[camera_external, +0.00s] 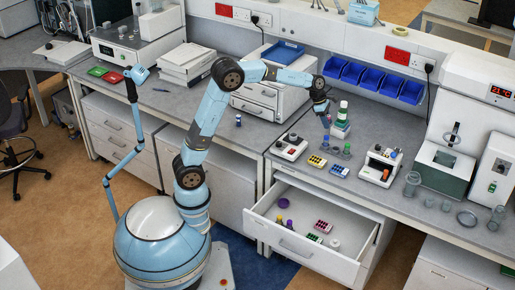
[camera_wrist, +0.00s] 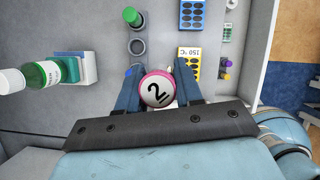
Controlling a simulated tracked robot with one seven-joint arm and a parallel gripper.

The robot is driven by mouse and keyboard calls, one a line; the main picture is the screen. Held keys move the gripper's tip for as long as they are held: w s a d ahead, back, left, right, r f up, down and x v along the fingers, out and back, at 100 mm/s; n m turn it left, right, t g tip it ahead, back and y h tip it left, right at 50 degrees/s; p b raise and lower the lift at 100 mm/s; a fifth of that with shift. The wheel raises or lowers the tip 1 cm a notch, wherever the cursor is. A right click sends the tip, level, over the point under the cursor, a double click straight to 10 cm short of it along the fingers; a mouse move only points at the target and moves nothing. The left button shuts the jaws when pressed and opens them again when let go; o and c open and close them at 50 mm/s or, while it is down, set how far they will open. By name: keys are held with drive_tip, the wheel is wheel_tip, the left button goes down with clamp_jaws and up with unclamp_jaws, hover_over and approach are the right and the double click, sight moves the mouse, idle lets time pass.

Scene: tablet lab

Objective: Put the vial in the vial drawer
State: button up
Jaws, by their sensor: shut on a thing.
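My gripper (camera_external: 326,121) is above the bench, behind the open drawer. In the wrist view my gripper (camera_wrist: 158,82) is shut on the vial (camera_wrist: 156,90), whose round white top has a pink rim and a black "2". The open drawer (camera_external: 278,238) is white and pulled out below the bench front. It holds small racks (camera_external: 323,226), purple-capped items (camera_external: 283,203) and a white round piece (camera_external: 334,243). Part of the drawer (camera_wrist: 255,62) shows at the right of the wrist view.
Yellow (camera_external: 317,161) and blue (camera_external: 340,171) racks lie on the bench near its front edge. A green-capped bottle (camera_external: 343,110) stands behind my gripper. A white device (camera_external: 380,166) stands to the right. The drawer has bare floor between its contents.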

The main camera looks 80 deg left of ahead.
drive_tip(key=s+d, duration=0.6)
drive_tip(key=s, duration=0.4)
hover_over(289, 214)
drive_tip(key=s+d, duration=0.1)
drive_tip(key=d, duration=0.2)
drive_tip(key=shift+d+f, duration=0.2)
drive_tip(key=shift+f, duration=24.9)
drive_tip(key=o, duration=1.1)
